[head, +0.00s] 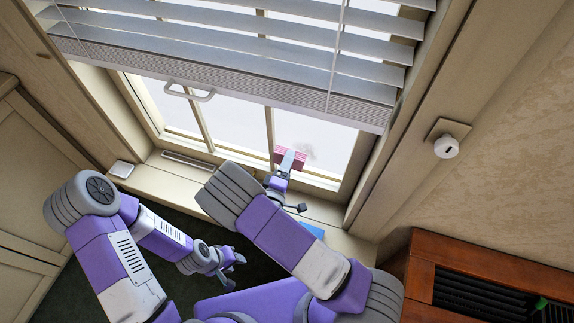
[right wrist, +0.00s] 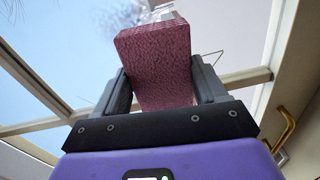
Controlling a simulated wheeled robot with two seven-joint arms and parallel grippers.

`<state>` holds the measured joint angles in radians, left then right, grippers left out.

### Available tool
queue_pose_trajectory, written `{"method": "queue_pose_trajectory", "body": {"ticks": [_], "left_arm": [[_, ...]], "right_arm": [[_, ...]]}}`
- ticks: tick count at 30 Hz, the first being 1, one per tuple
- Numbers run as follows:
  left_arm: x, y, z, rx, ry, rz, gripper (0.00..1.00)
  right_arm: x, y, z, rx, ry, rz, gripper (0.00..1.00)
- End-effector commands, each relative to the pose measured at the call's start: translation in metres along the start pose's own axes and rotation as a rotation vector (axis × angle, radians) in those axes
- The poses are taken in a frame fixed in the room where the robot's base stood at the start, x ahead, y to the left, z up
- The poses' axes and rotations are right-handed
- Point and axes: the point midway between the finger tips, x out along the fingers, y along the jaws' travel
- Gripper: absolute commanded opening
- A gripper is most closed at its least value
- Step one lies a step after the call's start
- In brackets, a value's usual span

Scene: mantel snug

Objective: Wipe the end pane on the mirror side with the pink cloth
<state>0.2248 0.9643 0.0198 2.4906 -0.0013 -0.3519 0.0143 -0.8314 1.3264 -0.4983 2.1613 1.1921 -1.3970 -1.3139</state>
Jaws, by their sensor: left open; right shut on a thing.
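The window has several panes; the rightmost one in the head view is the end pane (head: 335,148), with a faint grey smudge (head: 312,151) on it. The smudge also shows as a dark speckled patch (right wrist: 112,18) in the right wrist view. My right gripper (head: 285,171) is shut on the pink cloth (head: 293,154), a thick pad held up at the lower left of that pane. In the right wrist view the pink cloth (right wrist: 158,55) sits between both fingers. I cannot tell whether it touches the glass. My left gripper (head: 229,270) is open and empty, low before the sill. No mirror shows.
A slatted blind (head: 230,50) covers the upper window, with a cord (head: 336,50) hanging. A window handle (head: 190,92) projects at left. A blue item (head: 313,230) lies on the sill, partly hidden by my right arm. A brown wooden cabinet (head: 420,262) stands at lower right.

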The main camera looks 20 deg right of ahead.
Motion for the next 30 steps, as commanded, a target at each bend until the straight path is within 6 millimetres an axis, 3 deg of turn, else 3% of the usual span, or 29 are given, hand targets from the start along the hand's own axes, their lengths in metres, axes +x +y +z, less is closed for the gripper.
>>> {"method": "queue_pose_trajectory", "body": {"ticks": [30], "left_arm": [[0.0,0.0,0.0,0.0,0.0,0.0,0.43]], "right_arm": [[0.014,0.0,0.0,0.001,-0.001,0.0,0.47]]}}
